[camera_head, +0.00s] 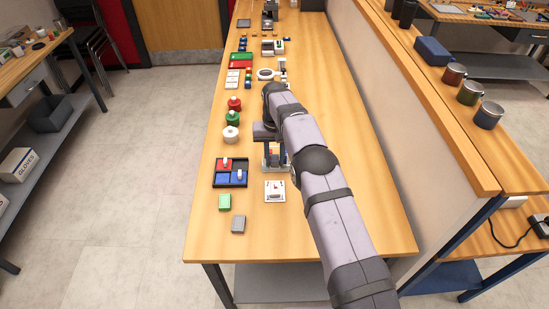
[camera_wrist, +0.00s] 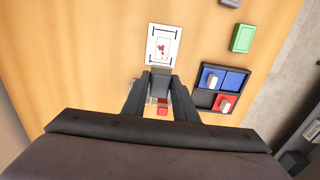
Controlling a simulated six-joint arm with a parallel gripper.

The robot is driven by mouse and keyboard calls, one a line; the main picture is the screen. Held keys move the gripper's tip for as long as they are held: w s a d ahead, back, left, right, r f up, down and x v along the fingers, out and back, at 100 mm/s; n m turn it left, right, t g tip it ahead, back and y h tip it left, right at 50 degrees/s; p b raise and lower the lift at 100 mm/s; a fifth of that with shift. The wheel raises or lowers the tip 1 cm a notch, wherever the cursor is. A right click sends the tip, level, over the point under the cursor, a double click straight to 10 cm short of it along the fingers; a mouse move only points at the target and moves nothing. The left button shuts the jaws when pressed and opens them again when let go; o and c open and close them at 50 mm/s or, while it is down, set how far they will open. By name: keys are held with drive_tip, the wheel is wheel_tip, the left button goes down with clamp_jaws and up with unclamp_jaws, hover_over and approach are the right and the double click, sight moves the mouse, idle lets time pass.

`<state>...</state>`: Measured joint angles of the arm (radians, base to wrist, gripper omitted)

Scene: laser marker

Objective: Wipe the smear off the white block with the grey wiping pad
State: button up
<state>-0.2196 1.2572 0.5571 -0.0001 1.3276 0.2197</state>
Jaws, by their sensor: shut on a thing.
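The white block (camera_wrist: 163,52) shows in the wrist view with red smear marks on it. It lies on a white plate with black corner brackets. In the head view the white block (camera_head: 275,188) is just in front of my gripper. My gripper (camera_wrist: 160,82) is shut on a grey block that looks like the grey wiping pad (camera_wrist: 160,76). In the wrist view the pad appears just below the plate's lower edge; its height above the table is hard to tell. In the head view my arm partly hides the gripper (camera_head: 272,150).
A black tray (camera_head: 217,184) with red and blue compartments stands left of the white block. A green block (camera_head: 225,202) and another grey block (camera_head: 238,224) lie nearer. Red and whitish things sit beneath my gripper, partly hidden. The table's near end is clear.

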sight(275, 192)
drive_tip(key=shift+f+b, duration=2.45)
drive_tip(key=shift+f, duration=1.45)
drive_tip(key=shift+s+r, duration=0.15)
drive_tip(key=shift+c, duration=0.4)
drive_tip(key=shift+s, duration=0.3)
drive_tip(key=shift+s+p, duration=0.55)
drive_tip(key=shift+s, duration=1.45)
drive_tip(key=shift+s+f, duration=0.2)
drive_tip(key=shift+s, duration=0.05)
drive_tip(key=shift+f, duration=0.1)
drive_tip(key=shift+w+b, duration=0.4)
drive_tip(key=shift+w, duration=2.4)
wheel_tip(275, 192, up, 8)
drive_tip(key=p, duration=0.5)
drive_tip(key=shift+s+r, duration=0.1)
drive_tip(key=shift+r, duration=0.15)
